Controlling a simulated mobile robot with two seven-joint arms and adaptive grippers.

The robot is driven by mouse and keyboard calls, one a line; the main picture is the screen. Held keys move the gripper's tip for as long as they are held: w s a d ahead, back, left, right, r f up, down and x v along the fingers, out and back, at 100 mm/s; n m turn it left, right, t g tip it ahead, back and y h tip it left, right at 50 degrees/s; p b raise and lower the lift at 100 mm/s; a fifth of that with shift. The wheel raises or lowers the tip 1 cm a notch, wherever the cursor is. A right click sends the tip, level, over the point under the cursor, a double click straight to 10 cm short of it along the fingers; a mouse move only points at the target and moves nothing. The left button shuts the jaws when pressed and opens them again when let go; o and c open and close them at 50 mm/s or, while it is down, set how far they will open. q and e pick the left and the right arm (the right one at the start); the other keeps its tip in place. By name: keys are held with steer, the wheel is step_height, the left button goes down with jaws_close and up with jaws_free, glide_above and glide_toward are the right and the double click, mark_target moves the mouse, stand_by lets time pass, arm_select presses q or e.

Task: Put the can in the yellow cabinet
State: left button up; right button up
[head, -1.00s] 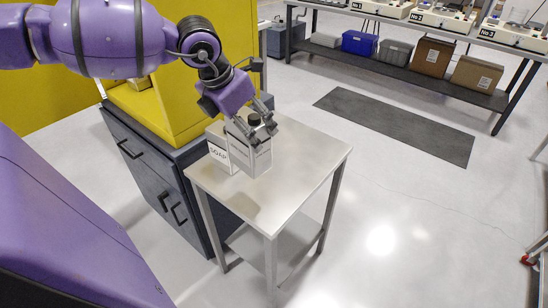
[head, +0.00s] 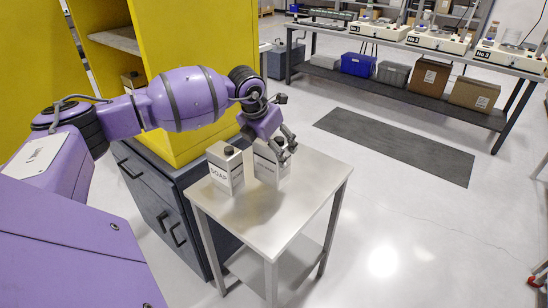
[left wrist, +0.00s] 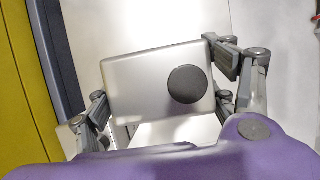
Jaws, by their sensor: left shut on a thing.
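My left gripper (head: 280,146) is shut on a silver rectangular can (head: 268,168) at the small metal table. The left wrist view shows the can's top (left wrist: 140,82) and dark round cap between the fingers. I cannot tell whether its base touches the table. A similar can marked SOAP (head: 226,172), with a dark cap, stands upright just left of it. The yellow cabinet (head: 205,110) stands behind my left arm, its front open, with a shelf and another capped can (head: 133,81) inside. My right gripper is out of view.
The metal table (head: 275,212) stands against a dark drawer unit (head: 150,190) under the cabinet. A long workbench (head: 420,45) with equipment and boxes is at the back. A dark mat (head: 395,145) lies on open floor.

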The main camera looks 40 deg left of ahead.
arm_select(q)
steer(key=shift+x, duration=2.4)
steer(key=shift+s+a, duration=0.15)
steer(key=shift+a, duration=0.05)
steer(key=shift+f, duration=0.2)
steer(key=o, duration=2)
steer(key=shift+s+f, duration=0.1)
steer(key=shift+c, duration=0.2)
